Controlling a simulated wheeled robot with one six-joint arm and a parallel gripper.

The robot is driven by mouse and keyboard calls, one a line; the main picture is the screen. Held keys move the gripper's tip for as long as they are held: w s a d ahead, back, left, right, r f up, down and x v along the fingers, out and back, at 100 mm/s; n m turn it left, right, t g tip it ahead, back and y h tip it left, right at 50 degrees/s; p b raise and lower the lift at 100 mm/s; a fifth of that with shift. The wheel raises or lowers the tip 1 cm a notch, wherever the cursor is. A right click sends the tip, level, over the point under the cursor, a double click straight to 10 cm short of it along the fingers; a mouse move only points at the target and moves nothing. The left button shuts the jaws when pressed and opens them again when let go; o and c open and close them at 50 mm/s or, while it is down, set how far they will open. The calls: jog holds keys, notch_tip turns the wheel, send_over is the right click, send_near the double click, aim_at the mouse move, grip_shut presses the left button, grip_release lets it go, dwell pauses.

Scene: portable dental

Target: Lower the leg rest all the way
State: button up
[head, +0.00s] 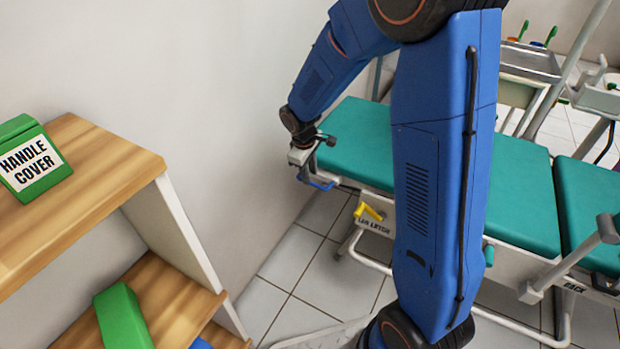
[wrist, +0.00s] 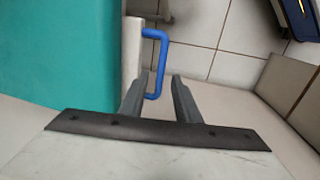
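The leg rest is the teal padded section (head: 355,138) at the left end of the dental chair, and its pad fills the upper left of the wrist view (wrist: 60,55). A blue U-shaped handle (head: 322,185) sticks out from the rest's end. In the wrist view the blue handle (wrist: 163,62) joins a pale bar beside the pad. My gripper (wrist: 159,77) is open, with part of the handle showing between its spread fingers and no clear grip on it. I cannot tell how deep the fingers reach. In the head view my gripper (head: 306,165) is at the rest's end, just above the handle.
A yellow lever (head: 370,210) with a partly hidden label sits under the leg rest. Wooden shelves (head: 105,165) stand left, carrying a green "HANDLE COVER" box (head: 30,160). A wall (head: 240,80) is close behind the gripper. Tiled floor (head: 310,270) is open between shelves and chair.

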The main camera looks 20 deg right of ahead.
jog(key=shift+w+d+f, duration=0.1)
jog(key=shift+f, duration=0.65)
jog(key=shift+w+d+f, duration=0.1)
jog(key=shift+f, duration=0.65)
grip_shut()
